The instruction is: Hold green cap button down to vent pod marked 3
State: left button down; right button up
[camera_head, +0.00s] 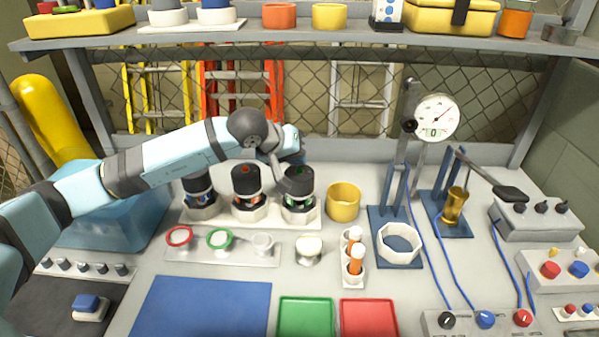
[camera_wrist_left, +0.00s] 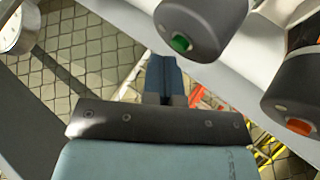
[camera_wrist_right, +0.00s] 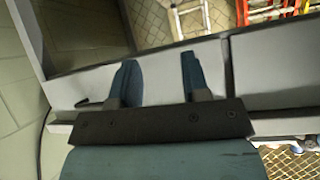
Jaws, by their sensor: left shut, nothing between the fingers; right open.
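Three dark-capped pods stand in a row on a pale base. The right-hand pod (camera_head: 299,207) has a black cap with a green button (camera_head: 300,170); that button also shows in the left wrist view (camera_wrist_left: 181,42). The middle pod (camera_head: 247,205) has an orange-red button (camera_head: 246,169). The left pod (camera_head: 201,205) is partly hidden by my left arm. No pod number is readable. My left gripper (camera_wrist_left: 164,58) is shut and empty, its fingertips close to the green-button cap; contact cannot be told. My right gripper (camera_wrist_right: 158,72) is open and empty, outside the head view.
A yellow cup (camera_head: 343,202) stands right of the pods. In front are a plate with coloured rings (camera_head: 219,239) and a white-topped knob (camera_head: 309,249). A gauge stand (camera_head: 400,160) rises at the right. A shelf (camera_head: 300,44) crosses above.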

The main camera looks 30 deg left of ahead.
jog(key=shift+w+a+r, duration=0.1)
jog(key=shift+w+a, duration=0.1)
jog(key=shift+w, duration=0.05)
pick_arm(q)
jog(key=shift+f, duration=0.15)
pick_arm(e)
jog(key=shift+w, duration=0.2)
pick_arm(q)
jog(key=shift+f, duration=0.15)
pick_arm(e)
jog(key=shift+d+f, duration=0.1)
jog(key=shift+f, duration=0.1)
pick_arm(q)
jog(key=shift+b, duration=0.35)
jog(key=shift+f, duration=0.15)
pick_arm(e)
jog(key=shift+s+d+f, duration=0.1)
jog(key=shift+s+f, duration=0.1)
jog(key=shift+f, duration=0.05)
dwell(2.7)
pick_arm(q)
jog(key=shift+r, duration=0.85)
pick_arm(e)
jog(key=shift+a+r, duration=0.1)
jog(key=shift+a, duration=0.1)
